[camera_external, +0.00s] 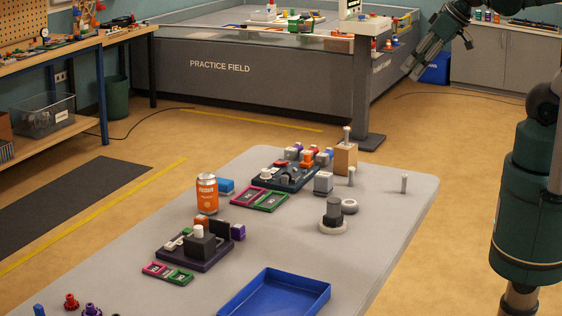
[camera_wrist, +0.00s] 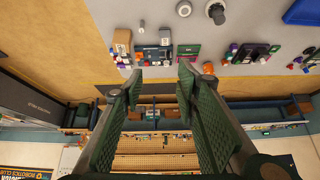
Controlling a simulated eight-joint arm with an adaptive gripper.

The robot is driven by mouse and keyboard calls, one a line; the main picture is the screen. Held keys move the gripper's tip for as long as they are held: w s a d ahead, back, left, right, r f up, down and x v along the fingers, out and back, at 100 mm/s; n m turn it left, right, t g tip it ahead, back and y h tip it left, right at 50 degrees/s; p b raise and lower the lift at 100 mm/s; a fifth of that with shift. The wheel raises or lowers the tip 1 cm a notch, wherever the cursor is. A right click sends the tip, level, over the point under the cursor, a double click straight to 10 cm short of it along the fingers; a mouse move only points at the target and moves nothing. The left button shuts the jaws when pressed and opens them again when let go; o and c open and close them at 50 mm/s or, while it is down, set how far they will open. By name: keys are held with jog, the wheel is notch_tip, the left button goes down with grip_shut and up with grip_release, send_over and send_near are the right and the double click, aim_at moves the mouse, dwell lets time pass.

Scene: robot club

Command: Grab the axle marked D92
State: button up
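Several small light-grey upright pegs that look like axles show in the external view: one on a wooden block (camera_external: 347,134), one standing on the table (camera_external: 351,176), and one alone near the right edge (camera_external: 404,183). No marking is readable on any of them, so I cannot tell which is D92. My gripper (camera_external: 411,72) is high beyond the table's far right side, away from all of them. In the wrist view my gripper (camera_wrist: 160,76) has its two green fingers apart with nothing between them.
The grey table holds an orange can (camera_external: 207,195), a blue tray (camera_external: 289,291), a dark rack with coloured blocks (camera_external: 288,180), a second dark rack (camera_external: 190,258) and a dark cylinder on a round base (camera_external: 333,216). The wooden block (camera_external: 345,160) stands at the far edge. The table's right side is mostly clear.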

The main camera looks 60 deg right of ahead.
jog(key=w+m, duration=0.1)
jog(key=w, duration=0.1)
jog(key=m+g+b, duration=0.7)
jog(key=m+b, duration=0.3)
jog(key=m, duration=0.8)
send_over(352, 168)
notch_tip(352, 168, down, 33)
jog(key=shift+d+f, duration=0.1)
jog(key=shift+f, duration=0.05)
jog(key=shift+w+f, duration=0.1)
jog(key=shift+f, duration=0.25)
jog(key=shift+f, duration=0.1)
jog(key=shift+f+b, duration=0.3)
jog(key=shift+f, duration=0.85)
